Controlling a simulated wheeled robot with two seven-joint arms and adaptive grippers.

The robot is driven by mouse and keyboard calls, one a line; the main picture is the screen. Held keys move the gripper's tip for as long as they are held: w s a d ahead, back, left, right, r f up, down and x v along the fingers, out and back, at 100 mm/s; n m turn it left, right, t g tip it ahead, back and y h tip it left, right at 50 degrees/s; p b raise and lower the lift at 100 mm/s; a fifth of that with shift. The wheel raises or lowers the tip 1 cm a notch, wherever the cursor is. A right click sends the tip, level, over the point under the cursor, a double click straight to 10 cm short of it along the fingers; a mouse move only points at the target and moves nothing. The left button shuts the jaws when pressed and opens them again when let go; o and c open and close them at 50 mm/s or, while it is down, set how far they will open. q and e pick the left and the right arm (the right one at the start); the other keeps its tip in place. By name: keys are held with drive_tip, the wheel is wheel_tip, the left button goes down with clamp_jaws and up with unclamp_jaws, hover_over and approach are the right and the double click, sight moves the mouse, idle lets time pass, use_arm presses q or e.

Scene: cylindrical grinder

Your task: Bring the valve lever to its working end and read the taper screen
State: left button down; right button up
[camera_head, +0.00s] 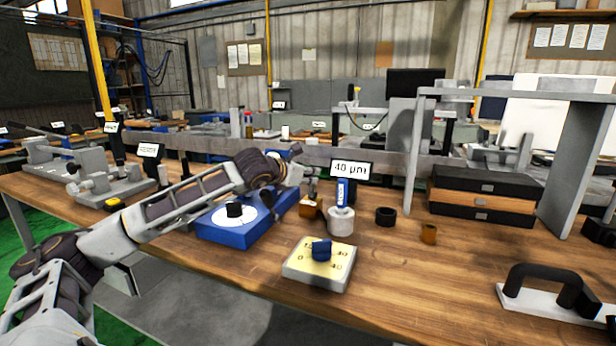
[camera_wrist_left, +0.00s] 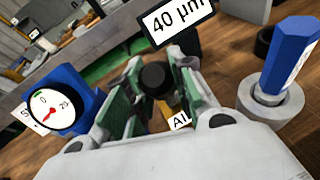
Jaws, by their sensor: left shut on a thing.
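The taper screen (camera_head: 351,169) is a small sign that reads "40 µm"; it also shows in the left wrist view (camera_wrist_left: 176,20). My left gripper (camera_wrist_left: 152,88) is shut on a dark round knob (camera_wrist_left: 153,77), which I take to be the end of the valve lever. Below it is a brass-coloured part with a white label (camera_wrist_left: 179,121), partly hidden, that begins "AI". In the head view the left gripper (camera_head: 302,180) is just left of the screen, and the lever is mostly hidden behind it. My right gripper is not in view.
A blue post (camera_head: 342,192) on a grey round base stands right of the gripper. A blue box (camera_head: 225,232) with a dial lies left. A yellow scale block (camera_head: 320,262) with a blue knob is in front.

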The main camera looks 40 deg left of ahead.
use_arm(q)
drive_tip(key=shift+d+f, duration=0.1)
drive_tip(key=shift+f, duration=0.1)
drive_tip(key=c, duration=1.5)
unclamp_jaws()
drive_tip(key=o, duration=0.3)
drive_tip(key=shift+s+r, duration=0.1)
drive_tip(key=shift+r, duration=0.05)
drive_tip(key=shift+s+a+r, duration=0.15)
drive_tip(key=shift+s+a, duration=0.1)
drive_tip(key=shift+s, duration=0.05)
drive_tip(key=shift+s+a+r, duration=0.1)
drive_tip(key=shift+s+r, duration=0.05)
drive_tip(key=shift+s, duration=0.2)
drive_tip(key=shift+s+r, duration=0.1)
drive_tip(key=shift+s, duration=0.2)
drive_tip(key=shift+s, duration=0.3)
